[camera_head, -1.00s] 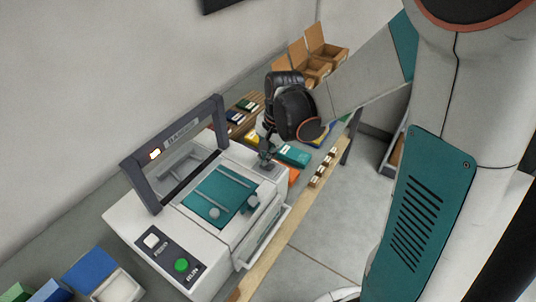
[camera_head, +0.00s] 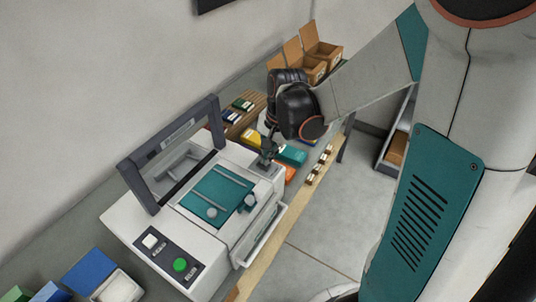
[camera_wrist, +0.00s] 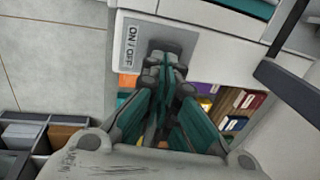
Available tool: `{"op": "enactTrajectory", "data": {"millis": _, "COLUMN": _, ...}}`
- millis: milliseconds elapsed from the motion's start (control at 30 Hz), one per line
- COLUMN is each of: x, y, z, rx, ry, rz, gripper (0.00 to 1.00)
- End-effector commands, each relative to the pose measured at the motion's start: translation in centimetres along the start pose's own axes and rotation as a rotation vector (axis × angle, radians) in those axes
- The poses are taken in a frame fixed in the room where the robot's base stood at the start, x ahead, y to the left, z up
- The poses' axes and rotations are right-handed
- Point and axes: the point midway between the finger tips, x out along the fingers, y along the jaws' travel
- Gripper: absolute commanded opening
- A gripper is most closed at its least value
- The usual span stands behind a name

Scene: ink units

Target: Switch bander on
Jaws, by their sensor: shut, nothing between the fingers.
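The bander (camera_head: 165,225) is a white machine with a dark arch and a teal bed, standing on the bench. In the wrist view, its white panel (camera_wrist: 185,40) bears a grey ON / OFF label (camera_wrist: 130,48). My gripper (camera_wrist: 163,52) is shut and empty, its tips over the panel just right of that label. The fingers hide whatever control is there, and I cannot tell whether they touch it. In the head view my gripper (camera_head: 267,158) is at the machine's far right corner. No lit lamp shows on the arch (camera_head: 172,145).
A white button (camera_head: 150,241) and a green button (camera_head: 180,265) sit on the bander's front panel. Coloured packs (camera_head: 291,155) and open cardboard boxes (camera_head: 318,50) lie beyond my gripper. Blue boxes (camera_head: 90,270) stand at the near left. Floor (camera_head: 310,245) is clear at right.

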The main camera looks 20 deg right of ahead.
Motion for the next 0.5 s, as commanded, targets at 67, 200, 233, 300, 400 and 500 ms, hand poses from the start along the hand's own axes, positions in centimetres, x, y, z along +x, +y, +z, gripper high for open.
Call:
{"op": "enactTrajectory", "data": {"millis": 67, "x": -1.6, "y": -0.2, "z": -0.3, "rx": 0.001, "ry": 0.0, "rz": 0.0, "gripper": 0.0}}
{"op": "enactTrajectory", "data": {"millis": 200, "x": -4.3, "y": -0.3, "z": -0.7, "rx": -0.001, "ry": 0.0, "rz": 0.0, "gripper": 0.0}}
{"op": "enactTrajectory", "data": {"millis": 233, "x": -4.9, "y": -0.2, "z": -0.7, "rx": -0.001, "ry": 0.0, "rz": 0.0, "gripper": 0.0}}
{"op": "enactTrajectory", "data": {"millis": 300, "x": -6.4, "y": 0.0, "z": -0.7, "rx": -0.001, "ry": 0.0, "rz": 0.0, "gripper": 0.0}}
{"op": "enactTrajectory", "data": {"millis": 400, "x": -8.4, "y": 0.2, "z": -0.7, "rx": 0.0, "ry": 0.0, "rz": 0.0, "gripper": 0.0}}
{"op": "enactTrajectory", "data": {"millis": 500, "x": -10.2, "y": 0.4, "z": -0.6, "rx": -0.001, "ry": -0.001, "rz": 0.0, "gripper": 0.0}}
